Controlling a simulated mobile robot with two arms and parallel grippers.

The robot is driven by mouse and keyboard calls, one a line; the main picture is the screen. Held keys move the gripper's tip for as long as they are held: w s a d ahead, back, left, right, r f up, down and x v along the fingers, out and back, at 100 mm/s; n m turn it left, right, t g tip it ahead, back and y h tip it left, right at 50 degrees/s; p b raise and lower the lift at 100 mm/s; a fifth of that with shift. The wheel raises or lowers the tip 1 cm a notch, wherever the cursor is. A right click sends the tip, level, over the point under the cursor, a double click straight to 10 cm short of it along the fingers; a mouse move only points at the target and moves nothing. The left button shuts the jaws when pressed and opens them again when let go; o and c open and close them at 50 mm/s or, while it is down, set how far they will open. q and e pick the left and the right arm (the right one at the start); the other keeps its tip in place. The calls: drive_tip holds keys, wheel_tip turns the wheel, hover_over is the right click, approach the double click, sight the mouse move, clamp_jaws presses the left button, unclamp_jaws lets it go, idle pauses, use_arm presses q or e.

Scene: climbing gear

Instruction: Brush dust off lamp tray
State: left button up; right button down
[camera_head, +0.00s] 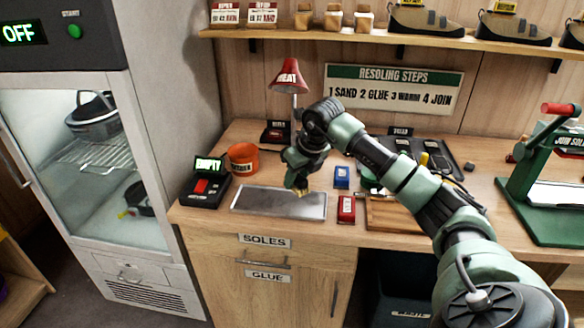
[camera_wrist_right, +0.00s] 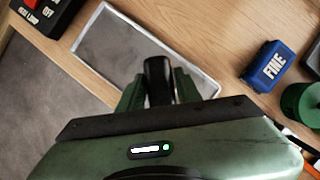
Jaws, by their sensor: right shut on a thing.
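The lamp tray (camera_head: 262,203) is a shallow grey rectangle with a pale metal rim, lying on the bench below the red heat lamp (camera_head: 287,76). Its floor looks dull and mottled grey. Its rim also shows in the right wrist view (camera_wrist_right: 160,42). My right gripper (camera_head: 299,176) is above the right part of the tray, pointing down. In the right wrist view its fingers (camera_wrist_right: 158,88) are shut on a dark handle (camera_wrist_right: 157,72). Small yellowish bristles (camera_head: 301,190) show below the fingers, at or just above the tray; contact is unclear. My left gripper is out of view.
A black box reading EMPTY (camera_head: 205,185) and an orange tub (camera_head: 243,158) stand left of the tray. A blue FINE block (camera_head: 341,176) and a red block (camera_head: 346,209) stand to its right. A green press (camera_head: 545,190) is at far right. A shelf of shoes hangs above.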

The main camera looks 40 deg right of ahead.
drive_tip(key=shift+d+r, duration=0.1)
drive_tip(key=shift+r, duration=0.55)
drive_tip(key=shift+a+r+p, duration=0.25)
drive_tip(key=shift+r+p, duration=0.2)
drive_tip(key=shift+r, duration=0.05)
